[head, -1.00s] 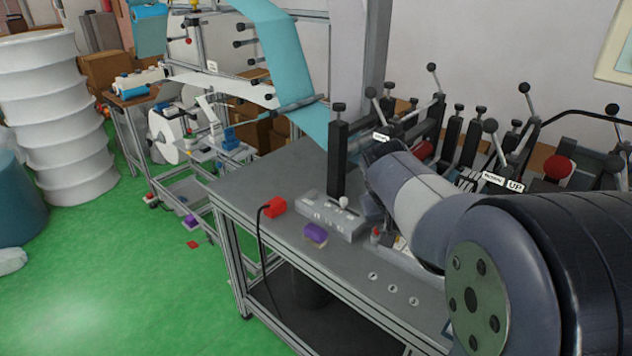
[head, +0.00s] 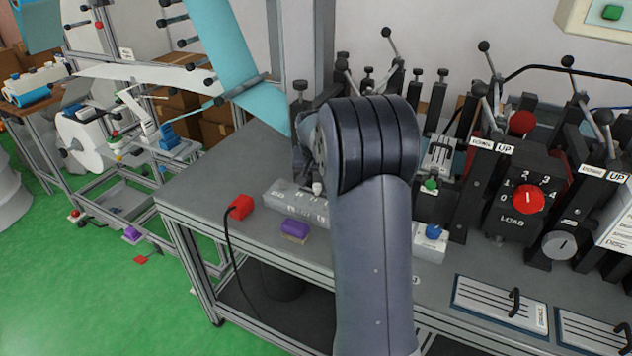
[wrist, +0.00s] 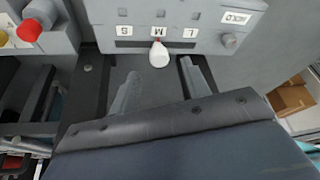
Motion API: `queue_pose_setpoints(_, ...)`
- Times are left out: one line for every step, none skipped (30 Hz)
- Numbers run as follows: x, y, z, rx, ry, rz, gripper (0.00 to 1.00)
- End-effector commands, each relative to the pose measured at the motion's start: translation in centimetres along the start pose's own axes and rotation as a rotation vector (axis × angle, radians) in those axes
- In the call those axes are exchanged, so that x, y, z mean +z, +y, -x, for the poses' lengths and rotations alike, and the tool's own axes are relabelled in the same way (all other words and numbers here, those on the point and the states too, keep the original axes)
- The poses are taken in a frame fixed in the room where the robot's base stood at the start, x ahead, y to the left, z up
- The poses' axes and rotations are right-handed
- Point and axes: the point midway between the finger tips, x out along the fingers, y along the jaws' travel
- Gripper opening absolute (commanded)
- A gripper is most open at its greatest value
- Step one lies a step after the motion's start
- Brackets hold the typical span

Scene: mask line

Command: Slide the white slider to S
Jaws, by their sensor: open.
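The white slider (wrist: 159,55) is a white knob on a grey box (wrist: 205,12), at the slot under the middle label M in the wrist view. The S label (wrist: 124,30) is to its left and the L label (wrist: 190,33) to its right. My gripper (wrist: 157,70) is open, with one finger on each side of the knob and a gap to each. I cannot tell whether the fingertips reach past it. In the head view the grey box (head: 283,198) and white knob (head: 317,187) show left of my arm, which hides the gripper.
A red button (wrist: 30,31) stands at upper left. On the bench, a purple block (head: 295,228) and red block (head: 241,207) lie near the box. Levers and a red dial (head: 529,198) stand to the right.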

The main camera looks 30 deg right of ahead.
Motion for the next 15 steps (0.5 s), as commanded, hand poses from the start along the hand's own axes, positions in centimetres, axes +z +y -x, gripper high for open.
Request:
queue_pose_setpoints(0.0, 0.1, -0.9, 0.001, -0.004, 0.000, 0.45)
queue_pose_setpoints(0.1, 0.1, -1.4, 0.001, -0.003, 0.000, 0.45)
queue_pose_setpoints(0.0, 0.1, -1.9, 0.001, -0.002, 0.000, 0.45)
queue_pose_setpoints(0.0, 0.1, -2.2, 0.001, -0.002, 0.000, 0.45)
queue_pose_setpoints(0.0, 0.1, -2.6, 0.001, -0.002, 0.000, 0.45)
queue_pose_setpoints(0.0, 0.0, -3.0, 0.001, -0.002, 0.000, 0.45)
queue_pose_setpoints(0.0, 0.0, -3.2, 0.001, -0.001, 0.000, 0.45)
queue_pose_setpoints(0.0, 0.0, -3.3, 0.001, 0.000, 0.000, 0.45)
queue_pose_setpoints(0.0, 0.0, -3.5, 0.001, 0.000, 0.000, 0.45)
queue_pose_setpoints(0.0, 0.0, -3.6, 0.001, 0.000, 0.000, 0.45)
queue_pose_setpoints(0.0, 0.0, -3.7, 0.001, 0.000, 0.000, 0.45)
queue_pose_setpoints(0.0, 0.0, -3.8, 0.000, 0.000, 0.000, 0.45)
queue_pose_setpoints(0.0, 0.0, -3.8, 0.000, 0.000, 0.000, 0.45)
queue_pose_setpoints(0.0, 0.0, -3.8, 0.000, 0.000, 0.000, 0.45)
queue_pose_setpoints(0.0, 0.0, -3.8, 0.000, 0.000, 0.000, 0.45)
